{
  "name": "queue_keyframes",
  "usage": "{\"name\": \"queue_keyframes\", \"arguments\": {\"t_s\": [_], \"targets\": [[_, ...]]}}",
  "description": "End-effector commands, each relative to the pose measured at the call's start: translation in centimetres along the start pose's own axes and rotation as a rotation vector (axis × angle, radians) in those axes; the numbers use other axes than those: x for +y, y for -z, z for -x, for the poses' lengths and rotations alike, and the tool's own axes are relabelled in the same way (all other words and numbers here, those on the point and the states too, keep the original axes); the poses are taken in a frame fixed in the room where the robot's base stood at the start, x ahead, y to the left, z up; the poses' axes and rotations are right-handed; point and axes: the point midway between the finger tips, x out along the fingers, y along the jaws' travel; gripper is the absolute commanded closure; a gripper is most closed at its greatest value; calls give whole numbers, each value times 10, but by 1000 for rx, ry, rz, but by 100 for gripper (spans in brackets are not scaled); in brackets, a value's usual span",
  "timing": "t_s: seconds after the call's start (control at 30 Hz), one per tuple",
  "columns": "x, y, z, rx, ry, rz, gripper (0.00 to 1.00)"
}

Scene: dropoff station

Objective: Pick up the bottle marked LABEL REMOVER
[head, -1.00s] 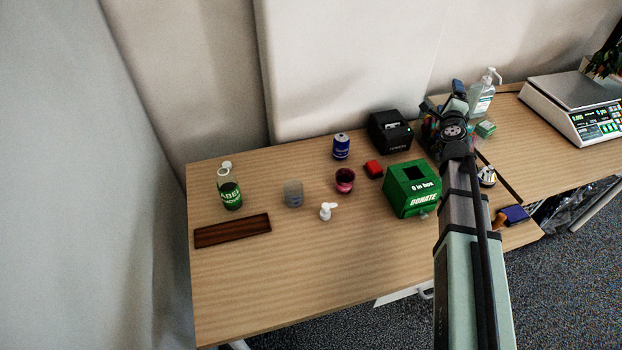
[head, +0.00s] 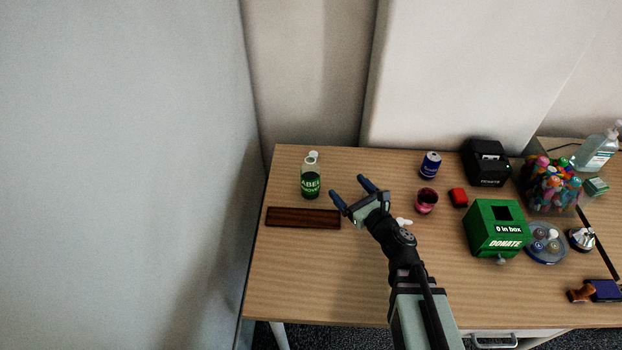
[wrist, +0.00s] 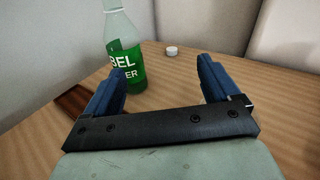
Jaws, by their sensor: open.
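The LABEL REMOVER bottle (head: 311,185) is clear with a green label and stands upright near the table's far left corner. In the wrist view the bottle (wrist: 126,62) stands beyond and to the left, in line with the left finger; its top is cut off by the frame edge. My gripper (head: 350,191) is open and empty, to the right of the bottle, fingers pointing toward the back left. In the wrist view my gripper (wrist: 162,88) shows both blue fingers apart with only table between them. A small white cap (wrist: 171,51) lies on the table behind the bottle.
A dark wooden tray (head: 303,218) lies in front of the bottle. The front left table is clear.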

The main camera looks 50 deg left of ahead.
Motion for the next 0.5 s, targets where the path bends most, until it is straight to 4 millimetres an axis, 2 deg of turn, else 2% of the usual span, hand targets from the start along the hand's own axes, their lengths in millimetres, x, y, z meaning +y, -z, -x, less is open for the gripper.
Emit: {"name": "queue_keyframes", "arguments": {"t_s": [0.03,0.2,0.37,0.5], "targets": [[19,2,3,-14,-31,-34,11],[46,8,6,-44,-83,-85,11],[53,10,4,-52,-97,-95,11],[54,10,-8,-53,-99,-94,11]]}}
